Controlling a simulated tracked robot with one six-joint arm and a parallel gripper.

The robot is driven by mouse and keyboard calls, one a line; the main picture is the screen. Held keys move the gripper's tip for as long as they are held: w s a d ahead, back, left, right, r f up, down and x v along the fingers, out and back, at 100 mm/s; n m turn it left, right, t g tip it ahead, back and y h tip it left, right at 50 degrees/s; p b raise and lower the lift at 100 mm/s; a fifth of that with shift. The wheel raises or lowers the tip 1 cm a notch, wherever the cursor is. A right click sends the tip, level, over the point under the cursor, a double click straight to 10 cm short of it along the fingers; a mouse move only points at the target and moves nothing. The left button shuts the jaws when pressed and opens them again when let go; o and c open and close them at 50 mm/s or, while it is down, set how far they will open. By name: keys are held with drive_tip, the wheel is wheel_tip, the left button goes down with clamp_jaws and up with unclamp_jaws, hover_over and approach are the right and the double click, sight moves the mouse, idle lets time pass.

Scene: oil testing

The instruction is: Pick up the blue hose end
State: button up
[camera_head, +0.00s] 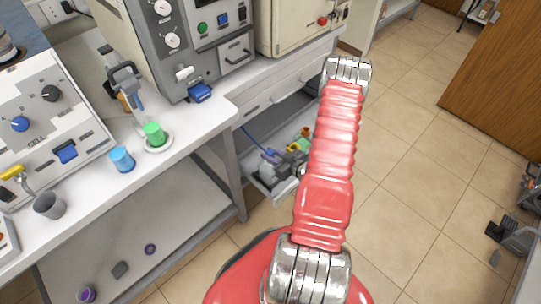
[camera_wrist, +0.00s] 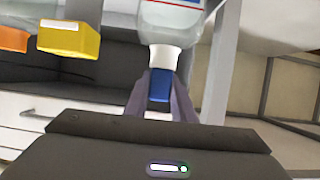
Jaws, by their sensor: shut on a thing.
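In the wrist view, the blue hose end (camera_wrist: 160,87) is a short, dark blue block between the two greyish-purple fingers of my gripper (camera_wrist: 161,80). The fingers are shut on its sides. A white neck and a pale, clear bottle-like body stand just beyond it, and I cannot tell whether they touch it. In the head view, my gripper (camera_head: 276,171) is low beside the bench, at the lower shelf, partly hidden by my red arm. The grip itself is too small to make out there.
A yellow block (camera_wrist: 70,40) and an orange one (camera_wrist: 13,39) are left of my gripper in the wrist view. The bench leg (camera_head: 229,172) stands close left of my gripper. A blue cup (camera_head: 122,159) and green beaker (camera_head: 154,134) stand on the bench. The tiled floor at right is mostly clear.

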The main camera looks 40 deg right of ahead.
sight(270, 152)
drive_tip(key=shift+r, duration=0.1)
drive_tip(key=shift+r, duration=4.9)
drive_tip(key=shift+s, duration=0.1)
